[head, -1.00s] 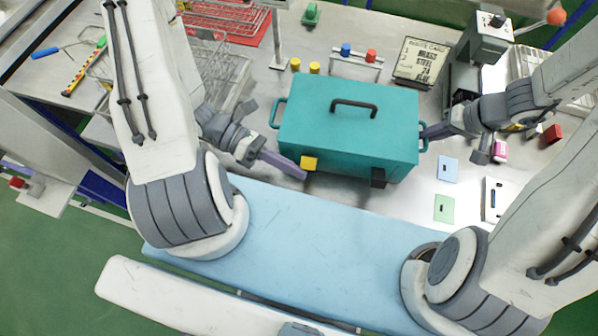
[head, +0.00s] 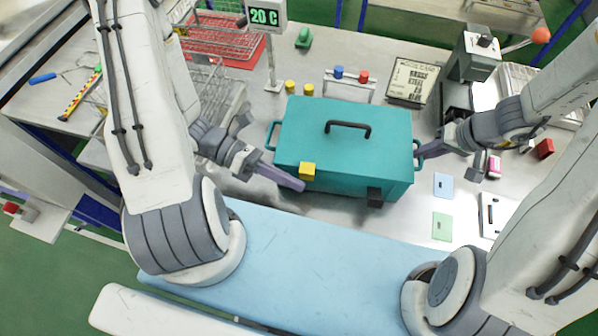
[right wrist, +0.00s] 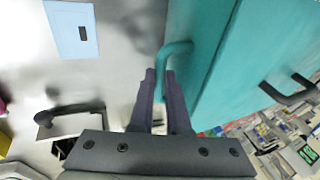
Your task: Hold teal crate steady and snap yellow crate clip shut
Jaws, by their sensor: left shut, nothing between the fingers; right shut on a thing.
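The teal crate (head: 345,148) stands on the bench with its lid down and a black handle on top. Its yellow clip (head: 307,171) is at the left of the front face; I cannot tell whether it is latched. A dark clip (head: 374,197) is at the right of the front. My left gripper (head: 300,185) is shut and empty, its tips just below and in front of the yellow clip; contact is unclear. My right gripper (head: 420,154) is shut on the crate's right side handle, which shows between its fingers in the right wrist view (right wrist: 174,48).
A blue card (head: 443,185) and a green card (head: 442,226) lie right of the crate. A small rack with blue and red knobs (head: 350,87) stands behind it. Wire baskets (head: 215,95) are at the left. The light-blue front strip (head: 310,265) is clear.

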